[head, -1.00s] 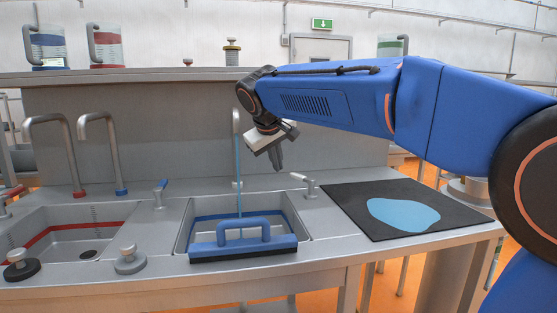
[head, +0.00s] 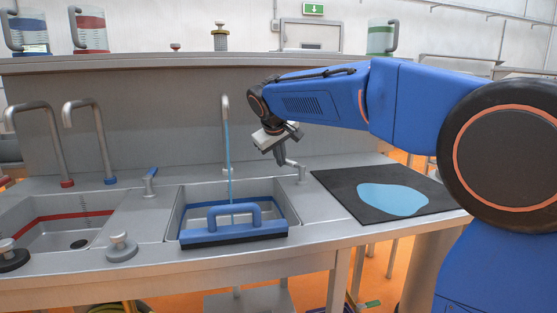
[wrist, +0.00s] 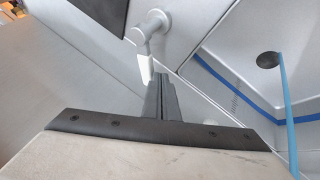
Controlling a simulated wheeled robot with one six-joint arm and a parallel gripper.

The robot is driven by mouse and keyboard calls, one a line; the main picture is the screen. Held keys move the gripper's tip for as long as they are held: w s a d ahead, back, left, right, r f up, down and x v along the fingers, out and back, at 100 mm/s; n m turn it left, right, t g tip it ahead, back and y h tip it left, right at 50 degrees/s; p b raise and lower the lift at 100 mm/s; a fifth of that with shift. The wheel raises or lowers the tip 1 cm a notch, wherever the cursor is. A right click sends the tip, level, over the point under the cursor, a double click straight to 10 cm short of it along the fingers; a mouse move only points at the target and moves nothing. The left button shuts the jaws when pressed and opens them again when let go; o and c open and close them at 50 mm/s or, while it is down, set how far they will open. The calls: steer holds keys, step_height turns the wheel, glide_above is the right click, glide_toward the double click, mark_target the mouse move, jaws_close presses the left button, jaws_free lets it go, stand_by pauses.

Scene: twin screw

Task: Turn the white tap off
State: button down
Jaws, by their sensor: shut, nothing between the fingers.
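The white tap (head: 301,174) is a small grey post with a white-tipped lever, on the counter right of the middle sink. In the wrist view its round metal body (wrist: 155,22) is at top centre, and its white lever tip (wrist: 145,68) points down toward my fingers. Blue water (head: 229,165) runs from the tall spout (head: 225,105) into the sink. My gripper (head: 282,161) is shut and empty, just left of the lever in the head view. In the wrist view my fingers (wrist: 160,97) are close beside the lever tip; I cannot tell whether they touch.
A black mat (head: 335,188) with a blue patch lies right. A back panel (head: 150,110) rises behind the counter.

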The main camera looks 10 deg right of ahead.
steer(key=shift+w, duration=0.15)
steer(key=shift+w+d+m+g+h, duration=0.2)
steer(key=shift+m+h, duration=0.1)
steer(key=shift+m, duration=0.2)
steer(key=shift+w+d+m+g+h, duration=0.1)
steer(key=shift+w+m+h, duration=0.15)
steer(key=shift+m, duration=0.25)
steer(key=shift+w+d+m+g+h, duration=0.25)
steer(key=shift+d+m+h, duration=0.1)
steer(key=shift+m, duration=0.25)
steer(key=shift+w+d+m+g+h, duration=0.2)
steer(key=shift+w+m+g+h, duration=0.1)
steer(key=shift+m, duration=0.3)
steer(key=shift+w+d, duration=0.1)
steer(key=shift+d, duration=0.3)
steer(key=shift+r, duration=0.1)
